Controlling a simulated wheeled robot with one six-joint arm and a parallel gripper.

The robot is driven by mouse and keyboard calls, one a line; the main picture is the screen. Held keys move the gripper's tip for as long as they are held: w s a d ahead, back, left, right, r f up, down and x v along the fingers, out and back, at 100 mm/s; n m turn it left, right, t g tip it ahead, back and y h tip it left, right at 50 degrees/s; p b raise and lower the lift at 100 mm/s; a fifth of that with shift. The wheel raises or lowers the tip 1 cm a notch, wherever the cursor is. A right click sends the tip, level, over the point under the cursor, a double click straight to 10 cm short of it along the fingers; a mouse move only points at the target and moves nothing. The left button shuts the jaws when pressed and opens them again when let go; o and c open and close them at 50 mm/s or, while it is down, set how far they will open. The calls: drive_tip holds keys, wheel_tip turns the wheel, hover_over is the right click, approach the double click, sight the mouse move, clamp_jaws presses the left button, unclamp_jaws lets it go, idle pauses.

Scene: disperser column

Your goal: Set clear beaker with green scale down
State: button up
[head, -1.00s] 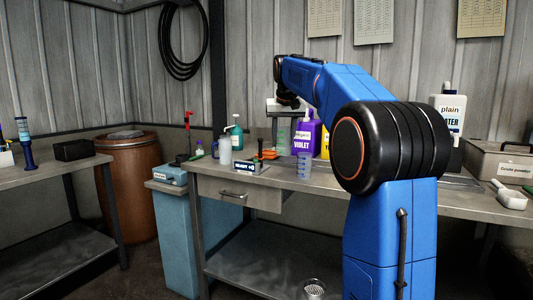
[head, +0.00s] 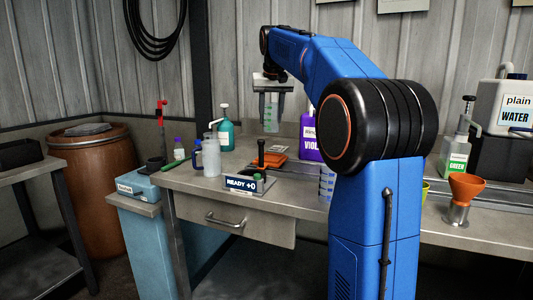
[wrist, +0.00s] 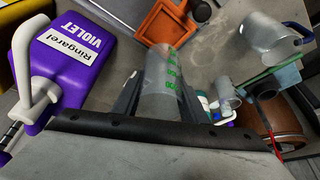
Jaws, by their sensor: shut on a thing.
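The clear beaker with the green scale (head: 271,118) hangs upright from my gripper (head: 271,92) in the head view, in front of the back wall and left of the violet bottle (head: 311,138). The fingers are shut around its upper part. A blue-scale beaker (head: 327,184) is partly hidden behind my arm.
An orange tray (head: 270,160) and a small display box reading READY (head: 243,184) stand below the beaker. An orange funnel (head: 466,187) and green-labelled bottle (head: 455,150) stand right.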

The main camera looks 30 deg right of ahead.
sight(272, 119)
wheel_tip(272, 119, down, 10)
drive_tip(key=shift+w+r, duration=0.1)
idle(0.4)
drive_tip(key=o, duration=1)
drive_tip(key=shift+o, duration=0.2)
drive_tip(key=v, duration=1.2)
